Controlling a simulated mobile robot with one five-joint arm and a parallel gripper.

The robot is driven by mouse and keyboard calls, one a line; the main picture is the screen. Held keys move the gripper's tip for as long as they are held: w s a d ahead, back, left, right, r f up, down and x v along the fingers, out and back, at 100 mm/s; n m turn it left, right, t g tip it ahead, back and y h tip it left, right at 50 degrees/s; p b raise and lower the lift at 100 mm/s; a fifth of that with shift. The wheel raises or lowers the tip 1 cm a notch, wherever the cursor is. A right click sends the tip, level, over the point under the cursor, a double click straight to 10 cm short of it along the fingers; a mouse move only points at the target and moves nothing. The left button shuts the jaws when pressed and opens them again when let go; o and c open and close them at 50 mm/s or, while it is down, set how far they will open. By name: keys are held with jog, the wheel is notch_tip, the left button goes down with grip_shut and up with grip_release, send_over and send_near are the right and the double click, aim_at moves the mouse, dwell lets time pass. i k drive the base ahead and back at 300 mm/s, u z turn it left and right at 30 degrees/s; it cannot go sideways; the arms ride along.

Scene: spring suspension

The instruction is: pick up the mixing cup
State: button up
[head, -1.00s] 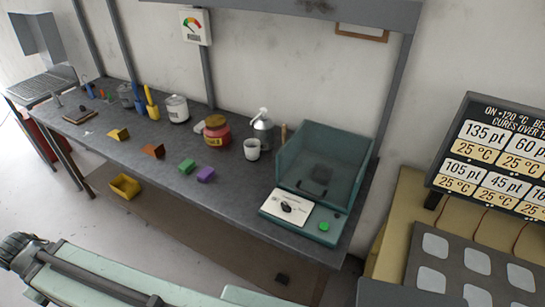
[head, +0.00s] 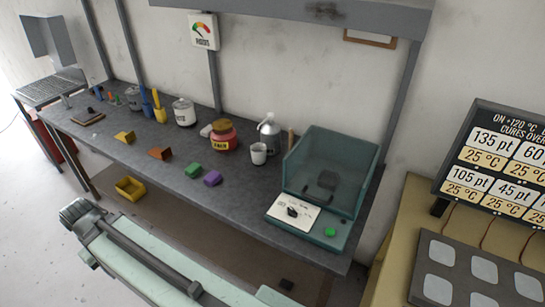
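A pale green link of my arm with a dark rod crosses the lower left, well apart from the cup. My gripper's fingers do not show.
A white tub (head: 184,112) stands further left. A yellow bin (head: 130,188) is below the bench. The bench before the cup is clear.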

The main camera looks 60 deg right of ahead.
aim_at(258, 150)
jog(key=z, duration=0.2)
jog(key=i, duration=1)
jog(key=u, duration=0.05)
